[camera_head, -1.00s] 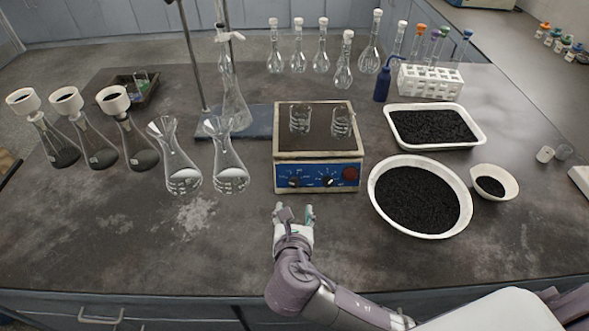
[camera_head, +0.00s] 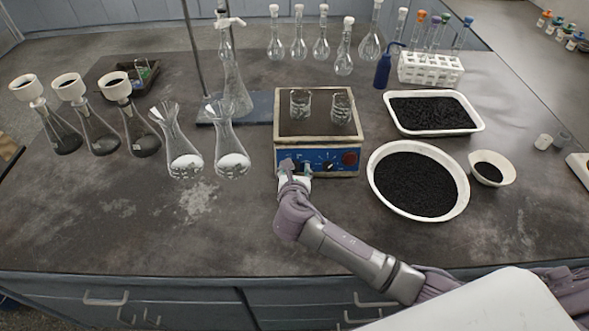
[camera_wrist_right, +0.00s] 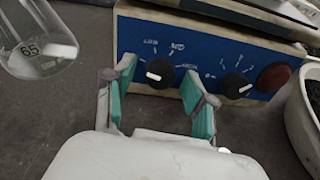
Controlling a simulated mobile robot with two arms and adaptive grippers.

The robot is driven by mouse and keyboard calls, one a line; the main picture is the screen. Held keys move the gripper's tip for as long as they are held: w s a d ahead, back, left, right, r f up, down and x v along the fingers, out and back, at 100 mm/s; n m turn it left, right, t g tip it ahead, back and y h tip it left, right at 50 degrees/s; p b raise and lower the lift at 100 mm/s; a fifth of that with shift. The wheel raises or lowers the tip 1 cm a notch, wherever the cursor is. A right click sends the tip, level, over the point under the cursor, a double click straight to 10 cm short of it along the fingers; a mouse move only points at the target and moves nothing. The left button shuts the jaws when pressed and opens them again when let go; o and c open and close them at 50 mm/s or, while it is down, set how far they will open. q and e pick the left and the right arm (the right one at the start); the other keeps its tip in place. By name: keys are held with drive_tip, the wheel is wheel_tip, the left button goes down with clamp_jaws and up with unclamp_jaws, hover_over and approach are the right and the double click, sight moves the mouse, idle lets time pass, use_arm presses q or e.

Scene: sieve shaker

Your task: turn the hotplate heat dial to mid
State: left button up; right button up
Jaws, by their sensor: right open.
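The hotplate (camera_head: 320,131) stands on the bench with its blue front panel (camera_head: 332,161) facing me. In the right wrist view the panel has two black dials. The left dial (camera_wrist_right: 160,73) has printed words around it, too small to read surely, and its white pointer mark points left. The right dial (camera_wrist_right: 235,85) has tick marks. My right gripper (camera_head: 296,169) is at the panel's left part, hiding the left dial in the head view. In the right wrist view the gripper (camera_wrist_right: 157,82) is open, with one teal-padded finger on each side of the left dial. Contact is not clear.
Two beakers (camera_head: 300,104) stand on the hotplate top. Two flasks (camera_head: 232,150) with white powder stand left of it. A round white bowl of black granules (camera_head: 463,205) is close on the right. The bench in front is clear.

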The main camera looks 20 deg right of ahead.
drive_tip(key=shift+c, duration=0.9)
clamp_jaws()
use_arm(q)
drive_tip(key=shift+s, duration=0.5)
